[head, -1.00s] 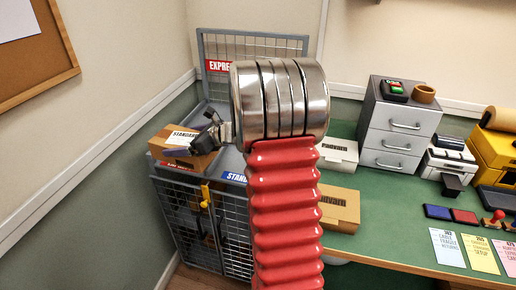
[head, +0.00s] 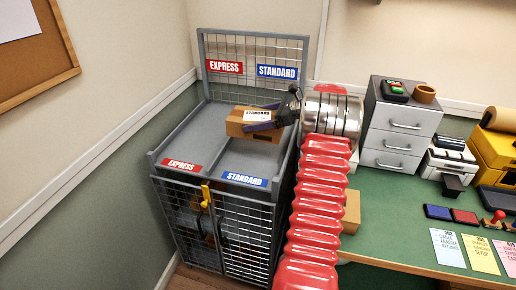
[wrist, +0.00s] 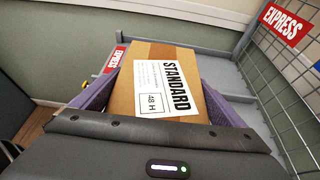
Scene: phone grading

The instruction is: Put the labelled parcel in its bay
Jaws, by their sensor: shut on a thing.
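The parcel is a brown cardboard box (head: 238,126) with a white label reading STANDARD; it also shows in the wrist view (wrist: 140,55). My gripper (head: 262,120) is shut on the parcel, with a purple finger on each side of it in the wrist view. The cage trolley (head: 205,125) has two bays on top. The EXPRESS bay (head: 195,140) is on the left and the STANDARD bay (head: 245,163) on the right. The parcel is over the back of the STANDARD side, near the divider. I cannot tell whether it touches the bay floor.
The trolley's mesh back panel (head: 255,55) rises behind the bays with EXPRESS and STANDARD signs. A grey drawer unit (head: 400,125) stands on the green desk (head: 395,220) to the right. Both bays look otherwise empty.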

